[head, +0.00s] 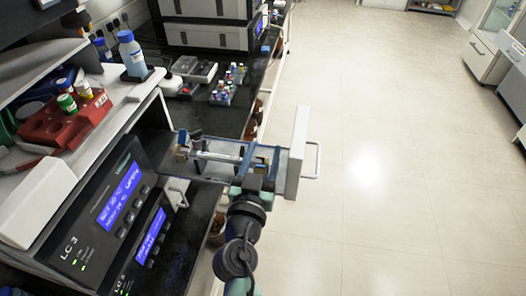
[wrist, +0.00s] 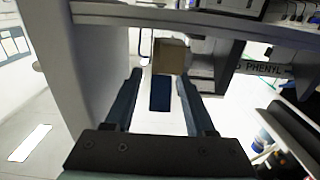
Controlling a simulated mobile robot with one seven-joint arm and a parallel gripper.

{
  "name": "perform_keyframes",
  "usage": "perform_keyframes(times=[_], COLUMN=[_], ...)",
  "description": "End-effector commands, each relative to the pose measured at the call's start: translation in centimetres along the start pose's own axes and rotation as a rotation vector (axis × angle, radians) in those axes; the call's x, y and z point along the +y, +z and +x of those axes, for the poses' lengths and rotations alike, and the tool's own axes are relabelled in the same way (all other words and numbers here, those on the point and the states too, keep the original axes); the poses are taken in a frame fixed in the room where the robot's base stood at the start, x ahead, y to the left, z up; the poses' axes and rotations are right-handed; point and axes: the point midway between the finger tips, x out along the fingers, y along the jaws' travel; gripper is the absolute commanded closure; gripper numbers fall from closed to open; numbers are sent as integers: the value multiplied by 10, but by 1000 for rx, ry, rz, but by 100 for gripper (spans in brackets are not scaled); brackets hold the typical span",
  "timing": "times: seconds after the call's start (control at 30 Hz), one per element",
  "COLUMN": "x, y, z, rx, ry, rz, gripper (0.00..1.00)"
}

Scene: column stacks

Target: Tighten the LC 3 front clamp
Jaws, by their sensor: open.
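The LC 3 unit (head: 100,220) stands at lower left with lit blue screens. Its drawer (head: 300,152) is out to the right, with a white front panel and handle. A column (head: 218,156) lies along the drawer, and its label in the wrist view (wrist: 265,67) reads "PHENYL". A tan block (wrist: 170,56) with a dark blue piece (wrist: 160,94) below it appears to be the front clamp. My gripper (head: 262,158) is at the drawer's front end. In the wrist view my gripper (wrist: 160,76) is open, its fingers either side of the blue piece; contact is unclear.
A red vial rack (head: 62,122) and a blue-capped bottle (head: 132,55) stand on top of the units at left. A tray of small vials (head: 228,85) is on the dark bench behind. The floor (head: 390,190) to the right is clear.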

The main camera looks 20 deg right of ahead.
Motion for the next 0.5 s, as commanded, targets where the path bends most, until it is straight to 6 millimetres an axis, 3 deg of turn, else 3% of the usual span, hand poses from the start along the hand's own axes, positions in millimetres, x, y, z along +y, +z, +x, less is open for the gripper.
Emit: perform_keyframes(times=[0.17, 0.4, 0.5], x=[0, 0, 0], y=[0, 0, 0], z=[0, 0, 0], rx=[0, 0, 0], ry=[0, 0, 0], rz=[0, 0, 0], gripper=[45, 88, 100])
